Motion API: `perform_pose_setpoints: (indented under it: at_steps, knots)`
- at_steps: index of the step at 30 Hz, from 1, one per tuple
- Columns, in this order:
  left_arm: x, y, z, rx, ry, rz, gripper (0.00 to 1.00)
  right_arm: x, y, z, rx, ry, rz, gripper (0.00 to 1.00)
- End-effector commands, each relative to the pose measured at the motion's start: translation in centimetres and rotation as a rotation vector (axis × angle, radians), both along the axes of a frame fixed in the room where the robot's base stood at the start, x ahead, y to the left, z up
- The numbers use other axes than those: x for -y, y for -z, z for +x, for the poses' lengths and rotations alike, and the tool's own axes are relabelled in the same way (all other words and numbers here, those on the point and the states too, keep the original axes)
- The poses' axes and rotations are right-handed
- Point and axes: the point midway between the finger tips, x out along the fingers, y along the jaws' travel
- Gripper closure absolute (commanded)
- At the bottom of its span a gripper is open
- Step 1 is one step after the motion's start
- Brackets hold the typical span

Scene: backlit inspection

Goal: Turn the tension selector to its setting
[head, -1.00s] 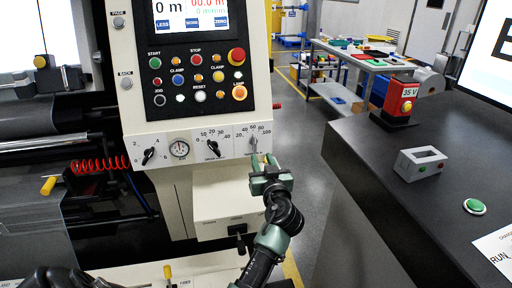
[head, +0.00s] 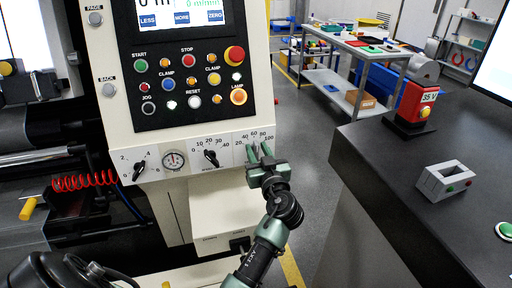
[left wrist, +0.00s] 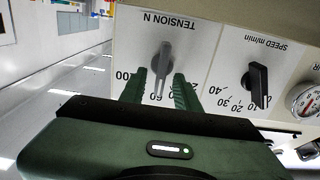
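The tension selector (left wrist: 162,68) is a grey lever knob on a white plate marked TENSION N. In the left wrist view it points down the picture toward the numbers, which the fingers partly hide, so I cannot read its exact setting. In the head view the selector (head: 255,147) is at the right end of the panel's lower strip. My left gripper (head: 258,157) is at the knob. In the left wrist view its green fingers (left wrist: 160,90) stand one on each side of the knob, with a visible gap on both sides. My right gripper is not in view.
The black speed knob (left wrist: 256,85) is beside the tension knob. A gauge (head: 174,160) and another black knob (head: 139,170) are farther left. Buttons, including a red emergency button (head: 235,55), lie above. A dark counter (head: 400,170) stands to the right.

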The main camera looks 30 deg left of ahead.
Motion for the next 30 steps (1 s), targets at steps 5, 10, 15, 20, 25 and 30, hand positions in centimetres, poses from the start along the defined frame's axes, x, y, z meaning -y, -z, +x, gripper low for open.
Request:
perform_pose_setpoints:
  at_steps: [5,10,15,20,25,30]
  knots:
    - [0.0,0.0,0.0,-0.001,0.0,-0.001,0.79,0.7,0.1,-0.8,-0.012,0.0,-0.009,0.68]
    - [0.0,0.0,0.0,-0.001,0.0,-0.001,1.0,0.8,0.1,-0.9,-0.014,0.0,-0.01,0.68]
    - [0.0,0.1,0.0,-0.006,0.0,0.004,1.0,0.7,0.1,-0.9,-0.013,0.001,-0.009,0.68]
    - [0.0,0.1,0.1,-0.036,0.0,0.03,1.0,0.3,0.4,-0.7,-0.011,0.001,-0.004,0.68]
    - [0.1,0.2,0.2,-0.108,0.0,0.092,1.0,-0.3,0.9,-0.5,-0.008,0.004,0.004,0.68]
    - [0.2,0.2,0.3,-0.2,0.0,0.171,1.0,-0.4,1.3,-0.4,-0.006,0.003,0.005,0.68]
